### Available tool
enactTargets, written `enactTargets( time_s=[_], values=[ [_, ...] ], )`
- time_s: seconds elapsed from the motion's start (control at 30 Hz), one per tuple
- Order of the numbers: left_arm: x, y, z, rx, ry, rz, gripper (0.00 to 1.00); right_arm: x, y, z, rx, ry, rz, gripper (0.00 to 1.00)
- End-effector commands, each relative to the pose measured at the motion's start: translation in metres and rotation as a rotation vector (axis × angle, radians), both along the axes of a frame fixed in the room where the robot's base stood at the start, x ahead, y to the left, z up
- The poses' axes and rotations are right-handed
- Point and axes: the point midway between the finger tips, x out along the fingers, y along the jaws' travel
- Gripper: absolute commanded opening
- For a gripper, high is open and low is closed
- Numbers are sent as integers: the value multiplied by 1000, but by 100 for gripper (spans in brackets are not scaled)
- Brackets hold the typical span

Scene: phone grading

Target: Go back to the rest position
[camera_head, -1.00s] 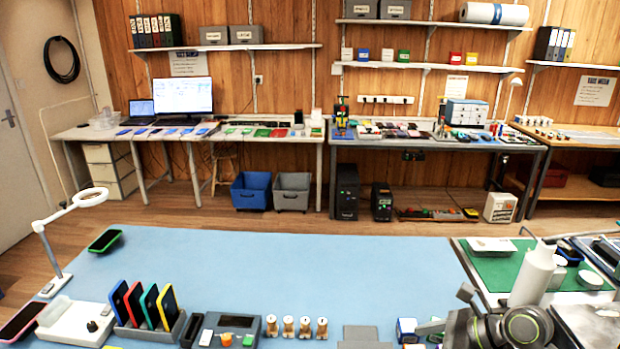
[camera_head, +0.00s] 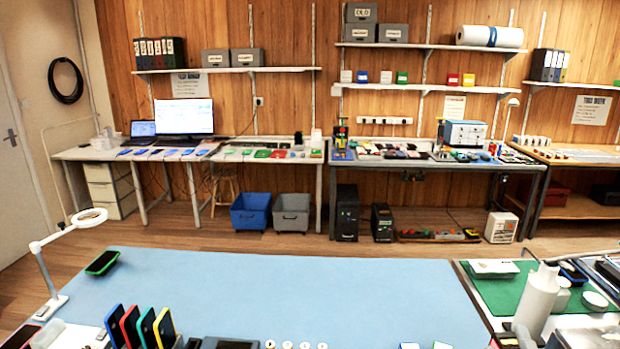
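My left gripper is not in view. The blue mat (camera_head: 260,285) covers the table in front of me. A green-edged phone (camera_head: 102,262) lies at its left. Several phones in coloured cases, among them a yellow one (camera_head: 165,328), stand upright in a row at the front left; their rack is hidden below the frame.
A white ring lamp (camera_head: 90,216) stands at the left. A white bottle (camera_head: 537,298) stands at the right by a green mat (camera_head: 505,292). Small round-topped pieces (camera_head: 304,345) line the front edge. The middle of the blue mat is clear. Benches stand along the back wall.

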Motion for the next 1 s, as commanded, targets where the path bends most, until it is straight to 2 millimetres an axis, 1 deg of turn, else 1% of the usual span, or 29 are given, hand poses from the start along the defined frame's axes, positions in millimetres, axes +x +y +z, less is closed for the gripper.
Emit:
enactTargets(
  time_s=[0.03,0.13,0.17,0.2,0.27,0.3,0.37,0.4,0.5,0.6,0.67,0.7,0.77,0.8,0.83,0.9,0.97,1.0],
  values=[
    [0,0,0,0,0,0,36,-9,-11,-16,109,58,-51,67],
    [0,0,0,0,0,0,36,-29,-30,-50,322,181,-151,67],
    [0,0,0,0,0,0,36,-36,-33,-61,384,219,-180,67],
    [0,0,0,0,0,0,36,-47,-37,-77,466,274,-220,67],
    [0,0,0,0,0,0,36,-64,-40,-100,584,358,-279,67],
    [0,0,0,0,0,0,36,-77,-40,-115,662,417,-319,67],
    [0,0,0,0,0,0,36,-97,-37,-137,771,507,-375,67],
    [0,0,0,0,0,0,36,-111,-33,-150,837,565,-412,67],
    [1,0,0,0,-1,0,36,-144,-21,-177,979,704,-492,67],
    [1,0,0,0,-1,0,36,-175,-7,-196,1087,829,-559,67],
    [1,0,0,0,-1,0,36,-193,2,-204,1142,897,-593,67],
    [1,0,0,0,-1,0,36,-204,8,-208,1175,944,-618,67],
    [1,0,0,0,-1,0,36,-221,17,-214,1220,1009,-649,67],
    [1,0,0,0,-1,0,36,-232,23,-217,1247,1054,-669,67],
    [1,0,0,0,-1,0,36,-239,27,-219,1265,1084,-685,67],
    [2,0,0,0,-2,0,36,-229,23,-239,1258,1082,-686,67],
    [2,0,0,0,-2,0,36,-225,21,-253,1257,1085,-690,67],
    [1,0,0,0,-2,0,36,-223,20,-264,1257,1089,-692,67]
  ],
)
